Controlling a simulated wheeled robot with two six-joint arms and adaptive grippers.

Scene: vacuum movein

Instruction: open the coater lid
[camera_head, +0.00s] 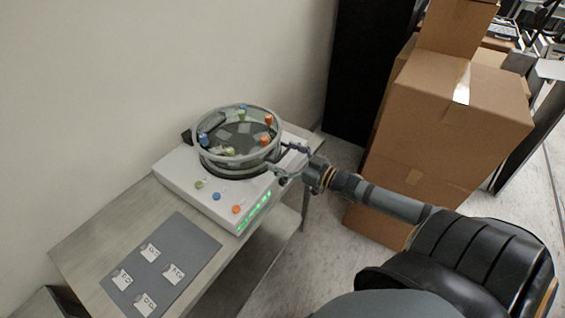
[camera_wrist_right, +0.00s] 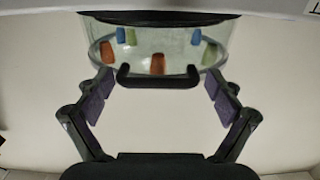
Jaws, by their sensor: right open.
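The coater is a white box (camera_head: 172,172) with a green lit strip on its front side, standing on a table. On it sits a round clear lid (camera_head: 238,125) with a grey rim and blue, green and orange knobs around it; it looks closed. In the right wrist view the clear lid (camera_wrist_right: 200,48) fills the top, with a black bracket-shaped handle (camera_wrist_right: 158,77) at its edge. My right gripper (camera_head: 284,161) is beside the lid's right edge. In the wrist view its purple-padded fingers (camera_wrist_right: 158,88) are spread on both sides of the handle, apart from it. My left gripper is not seen.
A grey mat (camera_head: 190,238) with several small labelled pieces lies on the table's (camera_head: 90,232) near left part. Blue, green and orange knobs sit on the coater's front. A wall is behind. Stacked cardboard boxes (camera_head: 450,118) and a black cabinet (camera_head: 365,65) stand right of the table.

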